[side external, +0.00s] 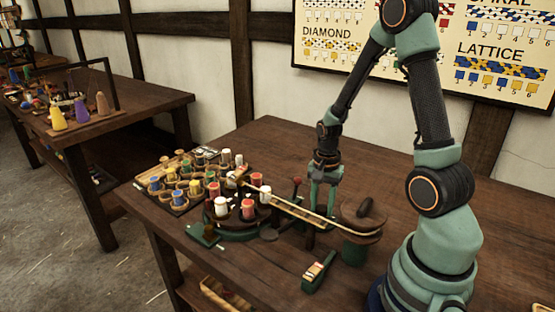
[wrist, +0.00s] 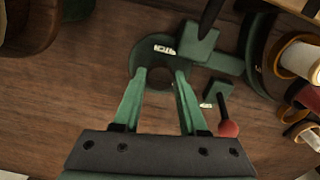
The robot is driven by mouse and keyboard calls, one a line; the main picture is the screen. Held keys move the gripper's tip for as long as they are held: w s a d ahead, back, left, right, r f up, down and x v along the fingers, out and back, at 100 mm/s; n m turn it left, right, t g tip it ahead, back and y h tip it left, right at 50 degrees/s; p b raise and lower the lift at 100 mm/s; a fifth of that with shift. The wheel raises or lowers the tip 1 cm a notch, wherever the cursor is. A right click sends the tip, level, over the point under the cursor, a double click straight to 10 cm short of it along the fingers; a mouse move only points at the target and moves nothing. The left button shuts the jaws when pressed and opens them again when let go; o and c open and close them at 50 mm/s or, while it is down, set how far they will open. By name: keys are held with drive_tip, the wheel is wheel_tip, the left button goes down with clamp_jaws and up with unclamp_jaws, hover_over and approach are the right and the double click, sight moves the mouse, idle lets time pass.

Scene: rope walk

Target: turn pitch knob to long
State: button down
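My gripper (wrist: 162,74) points down with its two green fingers apart, and nothing shows clasped between them. In the wrist view a round dark green part (wrist: 143,64) lies just beyond and partly between the fingertips. It has a small white label on its upper side. It looks like the pitch knob, but the label is too small to read, and I cannot tell its setting or whether the fingers touch it. In the side view my gripper (side external: 322,200) is low over the table, behind the rope; the knob is not clear there.
A red-tipped lever (wrist: 228,128) stands close right of the fingers and also shows in the side view (side external: 297,182). The rope (side external: 310,213) runs to a wooden-topped drum (side external: 362,222). Spools (side external: 248,209) stand at left. Bare table lies at the back.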

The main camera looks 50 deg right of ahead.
drive_tip(key=shift+n, duration=0.3)
drive_tip(key=n, duration=0.3)
drive_tip(key=shift+n, duration=0.3)
drive_tip(key=n, duration=0.9)
drive_tip(key=shift+w+n, duration=0.1)
drive_tip(key=shift+n, duration=2.2)
